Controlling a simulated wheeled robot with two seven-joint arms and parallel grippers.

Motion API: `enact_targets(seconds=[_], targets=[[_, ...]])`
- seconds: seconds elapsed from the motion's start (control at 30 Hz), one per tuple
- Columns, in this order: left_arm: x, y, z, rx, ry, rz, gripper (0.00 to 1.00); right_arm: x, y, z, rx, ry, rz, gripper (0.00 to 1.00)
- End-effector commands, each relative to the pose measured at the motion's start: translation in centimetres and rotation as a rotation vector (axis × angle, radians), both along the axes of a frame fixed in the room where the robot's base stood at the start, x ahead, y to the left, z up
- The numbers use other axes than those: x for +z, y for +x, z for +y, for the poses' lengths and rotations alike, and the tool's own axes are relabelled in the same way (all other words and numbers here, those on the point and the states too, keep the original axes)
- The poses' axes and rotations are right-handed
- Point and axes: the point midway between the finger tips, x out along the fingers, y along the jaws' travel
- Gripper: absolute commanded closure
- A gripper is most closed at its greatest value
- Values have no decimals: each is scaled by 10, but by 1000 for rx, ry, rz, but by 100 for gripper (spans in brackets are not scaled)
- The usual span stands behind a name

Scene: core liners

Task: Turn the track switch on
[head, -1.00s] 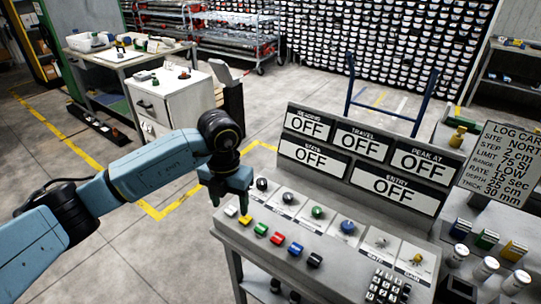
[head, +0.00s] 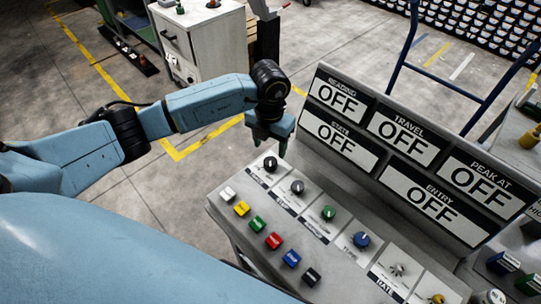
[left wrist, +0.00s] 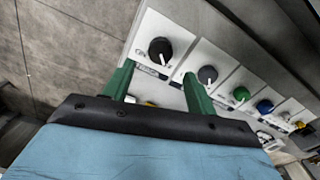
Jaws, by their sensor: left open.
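The grey control panel (head: 222,208) carries a row of round knobs on white plates. The leftmost is a black knob (head: 270,164), also seen in the left wrist view (left wrist: 160,51); the label below it is too blurred to read surely. A dark grey knob (head: 297,187), a green knob (head: 328,213) and a blue knob (head: 361,239) follow to the right. My left gripper (head: 268,146) points down beside the black knob's far side. In the left wrist view its green fingers (left wrist: 155,85) are apart with nothing between them. My right gripper is out of view.
The signboard (head: 318,70) behind the knobs shows OFF on every display. Coloured buttons (head: 273,241) line the panel's front. A blue trolley frame (head: 440,75) stands behind, and a white cabinet (head: 205,40) stands back left. Floor left of the panel is clear.

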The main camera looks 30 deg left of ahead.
Motion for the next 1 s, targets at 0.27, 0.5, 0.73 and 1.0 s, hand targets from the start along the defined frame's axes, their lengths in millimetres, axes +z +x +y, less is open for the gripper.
enact_targets(seconds=[0.27,0.5,0.73,1.0], targets=[[-49,0,-1,0,0,2,43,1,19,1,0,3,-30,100],[-63,0,0,-1,0,1,43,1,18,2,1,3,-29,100],[-63,0,0,-1,0,0,43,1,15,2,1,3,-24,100],[-63,0,0,-1,0,0,77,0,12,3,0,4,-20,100]])
